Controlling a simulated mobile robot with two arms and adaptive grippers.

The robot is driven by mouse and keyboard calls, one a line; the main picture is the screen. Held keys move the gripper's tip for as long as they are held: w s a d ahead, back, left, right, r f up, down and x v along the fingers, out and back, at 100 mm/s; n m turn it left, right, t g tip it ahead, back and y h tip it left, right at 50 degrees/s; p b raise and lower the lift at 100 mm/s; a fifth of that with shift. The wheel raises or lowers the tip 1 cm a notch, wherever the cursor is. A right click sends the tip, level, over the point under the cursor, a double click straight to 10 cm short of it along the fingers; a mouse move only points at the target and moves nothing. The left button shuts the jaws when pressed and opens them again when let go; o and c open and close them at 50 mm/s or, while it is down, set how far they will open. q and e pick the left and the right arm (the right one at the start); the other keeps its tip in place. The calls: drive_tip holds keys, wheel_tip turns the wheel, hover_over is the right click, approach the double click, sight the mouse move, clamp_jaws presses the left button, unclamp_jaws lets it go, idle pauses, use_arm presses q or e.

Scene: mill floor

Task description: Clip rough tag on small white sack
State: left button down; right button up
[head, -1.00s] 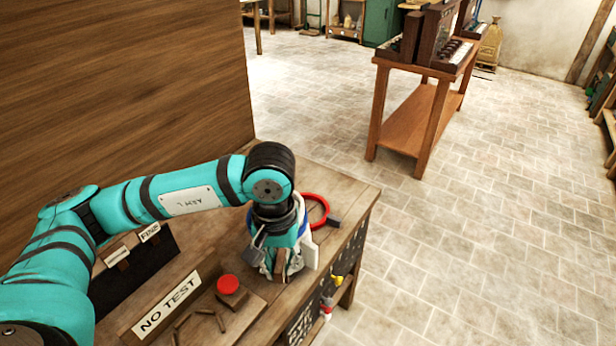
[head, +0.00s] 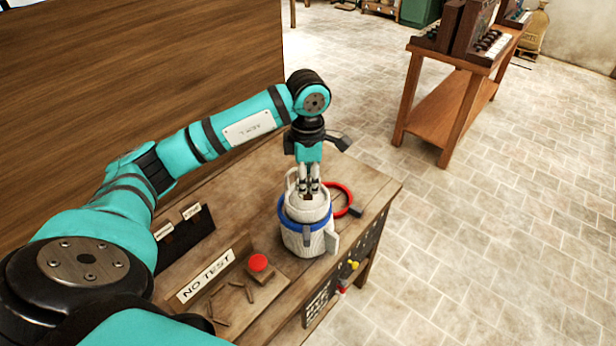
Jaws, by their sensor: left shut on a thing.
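The small white sack (head: 303,241) stands upright on the wooden bench, with a blue band (head: 291,222) around it. A pale flat piece (head: 333,247) sticks out at its right side. My left gripper (head: 308,192) points down at the sack's top, its fingers close together on a small brown piece at the sack's mouth. I cannot tell whether this piece is the rough tag. Two small labels, one pale (head: 163,231) and one (head: 191,211) beside it, show on a dark holder (head: 187,243) at the left; their writing is too small to read. My right gripper is not in view.
A red ring (head: 340,188) lies behind the sack. A red button (head: 258,262) on a block and a "NO TEST" sign (head: 206,275) stand at the bench front. Small brown sticks lie beside them. A wooden stand (head: 447,110) is farther off across clear tiled floor.

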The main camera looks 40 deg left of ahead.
sight(308, 194)
use_arm(q)
drive_tip(key=shift+f+b, duration=0.95)
drive_tip(key=shift+f, duration=1.25)
drive_tip(key=shift+b, duration=0.4)
idle(0.3)
